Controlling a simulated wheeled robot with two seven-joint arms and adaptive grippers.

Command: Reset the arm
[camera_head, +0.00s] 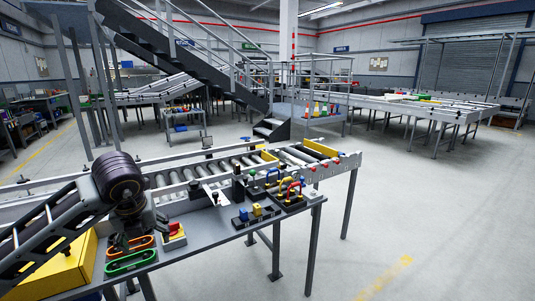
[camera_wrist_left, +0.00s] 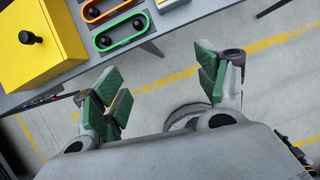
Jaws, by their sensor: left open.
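My left arm (camera_head: 50,225) comes in from the left in the head view, over the near end of the workbench. Its gripper (camera_head: 130,243) points down near the bench's front edge, close to the orange and green loops. In the left wrist view the gripper (camera_wrist_left: 165,92) is open, its green-padded fingers wide apart. Nothing is between the fingers; bare floor shows behind them. My right gripper is in neither view.
A yellow box (camera_wrist_left: 38,42), an orange loop (camera_wrist_left: 104,9) and a green loop (camera_wrist_left: 122,33) lie on the workbench (camera_head: 215,232). Rollers (camera_head: 235,165) run behind. Open floor (camera_head: 420,220) lies right.

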